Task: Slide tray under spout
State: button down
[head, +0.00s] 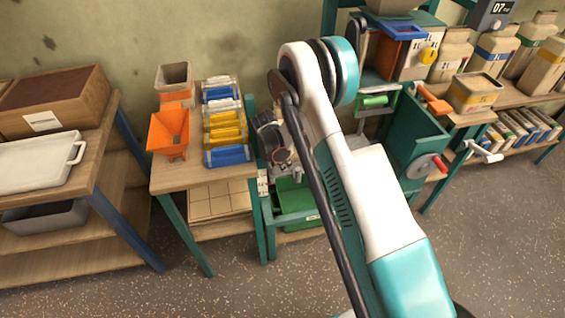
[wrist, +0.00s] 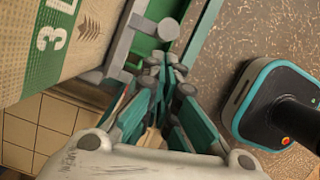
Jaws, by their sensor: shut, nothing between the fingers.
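A green tray-like bin (head: 296,199) with a small pale label sits low under the bench in the middle of the head view, partly behind my arm. The wrist view shows a green surface (wrist: 147,47) beside a grey bar and round knob (wrist: 168,29); I cannot tell if it is the same bin. My gripper (wrist: 163,68) is shut and empty, its fingertips close to the grey bar. I cannot tell whether they touch it. In the head view my gripper is near the bench, mostly hidden by my wrist. I cannot clearly identify the spout.
A white tray (head: 38,163) lies on the left table. An orange chute (head: 168,132) stands on the middle table. A green machine housing (head: 412,140) with a red-knobbed crank stands right of my arm.

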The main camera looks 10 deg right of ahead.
jog(key=shift+b+x, duration=0.4)
jog(key=shift+x, duration=1.1)
jog(key=shift+d, duration=0.1)
jog(key=d, duration=2.6)
jog(key=shift+d, duration=0.15)
